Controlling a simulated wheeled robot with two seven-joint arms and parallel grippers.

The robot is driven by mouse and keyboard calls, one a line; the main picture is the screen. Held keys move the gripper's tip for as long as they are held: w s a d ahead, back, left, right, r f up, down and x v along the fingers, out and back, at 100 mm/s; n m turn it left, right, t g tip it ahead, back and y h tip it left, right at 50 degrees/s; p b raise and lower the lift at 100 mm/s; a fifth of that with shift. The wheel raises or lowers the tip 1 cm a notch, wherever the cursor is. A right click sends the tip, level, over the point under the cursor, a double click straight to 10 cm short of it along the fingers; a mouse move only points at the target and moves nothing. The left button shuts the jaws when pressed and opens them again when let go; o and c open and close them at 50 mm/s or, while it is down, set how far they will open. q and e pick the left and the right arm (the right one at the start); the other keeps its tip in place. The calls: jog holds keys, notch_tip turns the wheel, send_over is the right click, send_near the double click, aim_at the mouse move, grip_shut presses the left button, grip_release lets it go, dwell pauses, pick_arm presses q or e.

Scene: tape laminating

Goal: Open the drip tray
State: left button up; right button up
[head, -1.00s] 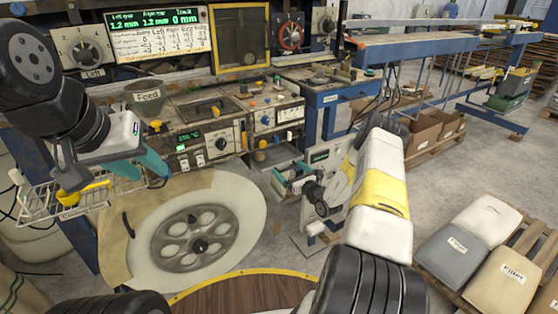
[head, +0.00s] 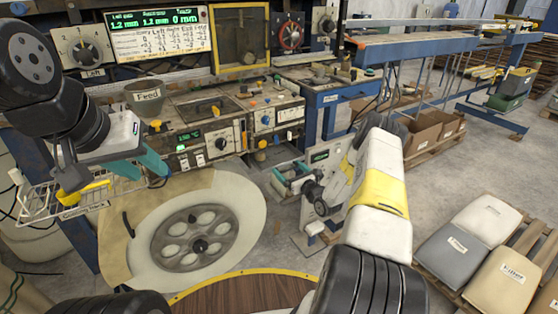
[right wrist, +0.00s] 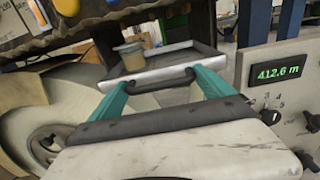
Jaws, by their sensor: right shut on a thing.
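The drip tray (right wrist: 192,58) is a shallow grey metal tray with a dark bar handle (right wrist: 162,84) on its front, seen in the right wrist view. A small cup (right wrist: 132,56) stands in it. My right gripper (right wrist: 160,92) has its teal fingers at the handle and is shut on it. In the head view my right gripper (head: 291,177) is below the control panel, partly hidden by its own wrist.
A yellow-handled tool (head: 88,191) lies at the wire basket (head: 35,202). A large reel (head: 195,238) stands left of my right gripper. A white panel with a green length display (right wrist: 277,72) stands close on the right.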

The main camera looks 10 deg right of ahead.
jog(key=v, duration=1.7)
jog(key=shift+s+d+r, duration=0.15)
jog(key=shift+s+d, duration=0.1)
jog(key=shift+d, duration=0.15)
jog(key=o, duration=1.8)
jog(key=v, duration=0.7)
jog(key=shift+s, duration=0.45)
